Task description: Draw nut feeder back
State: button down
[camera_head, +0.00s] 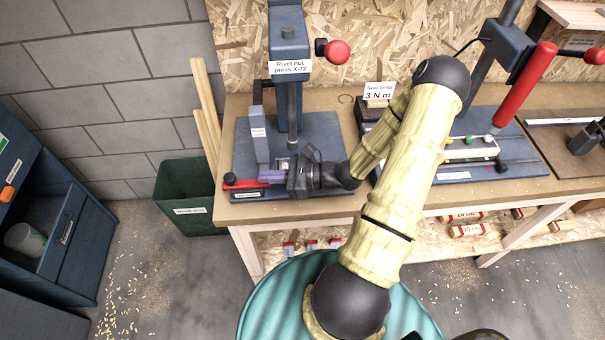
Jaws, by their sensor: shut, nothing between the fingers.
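The rivet nut press (289,45) stands on a blue-grey base plate at the left end of the bench. Low at the front of its base lies a bar with a red end (243,183), and a small purple piece (271,176) sits just right of it. These look like the nut feeder, but its label is too small to read. My gripper (289,177) is shut and empty, coming in from the right close to the purple piece. I cannot tell whether they touch. My gripper's dark body hides the right part of the bar.
A red-knobbed lever (336,51) sticks out from the press. A torque stand with a red handle (526,88) is at the right. A green bin (186,199) stands left of the bench (330,208). My arm crosses the middle of the bench.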

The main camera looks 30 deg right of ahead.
jog(key=f+b+v, duration=0.1)
jog(key=v, duration=0.6)
jog(key=shift+d+r, duration=0.3)
jog(key=shift+r, duration=0.15)
jog(key=shift+s, duration=0.1)
